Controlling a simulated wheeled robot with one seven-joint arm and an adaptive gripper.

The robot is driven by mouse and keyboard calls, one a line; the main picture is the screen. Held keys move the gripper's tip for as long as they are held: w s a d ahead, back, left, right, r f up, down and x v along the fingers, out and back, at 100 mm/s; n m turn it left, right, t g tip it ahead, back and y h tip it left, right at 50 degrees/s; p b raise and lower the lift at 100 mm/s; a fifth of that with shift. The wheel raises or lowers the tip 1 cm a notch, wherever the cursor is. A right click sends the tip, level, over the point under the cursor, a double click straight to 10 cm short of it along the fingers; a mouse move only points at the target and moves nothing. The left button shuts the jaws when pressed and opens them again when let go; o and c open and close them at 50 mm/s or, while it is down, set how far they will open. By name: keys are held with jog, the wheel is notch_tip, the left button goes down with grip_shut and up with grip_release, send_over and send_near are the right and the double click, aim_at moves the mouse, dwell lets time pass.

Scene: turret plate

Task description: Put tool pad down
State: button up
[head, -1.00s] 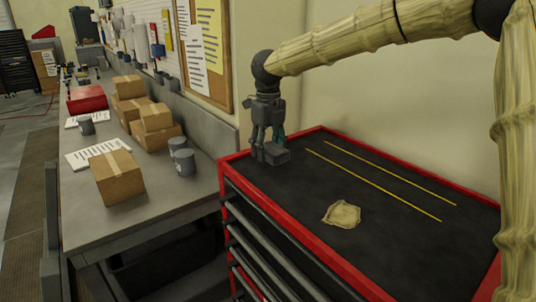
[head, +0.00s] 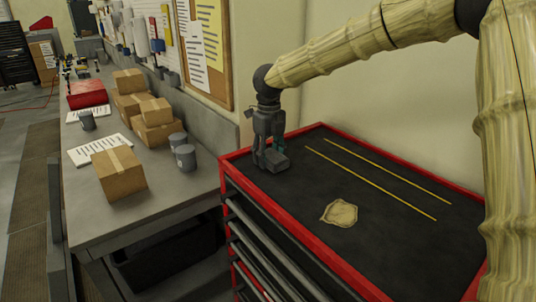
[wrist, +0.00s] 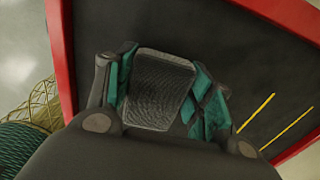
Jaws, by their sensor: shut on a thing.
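The tool pad (wrist: 160,88) is a small dark grey block with a textured top. In the wrist view it sits between the two green-lined fingers of my gripper (wrist: 165,95), which is shut on it. In the head view my gripper (head: 270,150) points down at the far left corner of the red tool cabinet, and the pad (head: 274,162) shows at its fingertips. The pad is at or just above the black cabinet top (head: 300,190); I cannot tell whether it touches.
A tan cloth-like patch (head: 340,213) lies on the cabinet top. Two yellow lines (head: 385,180) run across its back part. A red rim (head: 300,248) edges the top. A grey workbench (head: 150,215) with cardboard boxes (head: 120,174) and grey cups (head: 185,157) stands to the left.

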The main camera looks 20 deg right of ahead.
aim_at(270, 152)
jog(key=shift+f, duration=0.4)
jog(key=o, duration=1.3)
jog(key=shift+f, duration=0.1)
jog(key=shift+o, duration=0.2)
jog(key=shift+r+b, duration=0.25)
jog(key=shift+b, duration=0.35)
jog(key=r+b, duration=0.1)
jog(key=r, duration=0.2)
jog(key=r+b, duration=0.1)
jog(key=r, duration=0.3)
jog(key=r+b, duration=0.1)
jog(key=r, duration=0.3)
jog(key=shift+s+d+r, duration=0.1)
jog(key=shift+d, duration=0.15)
jog(key=shift+a, duration=0.1)
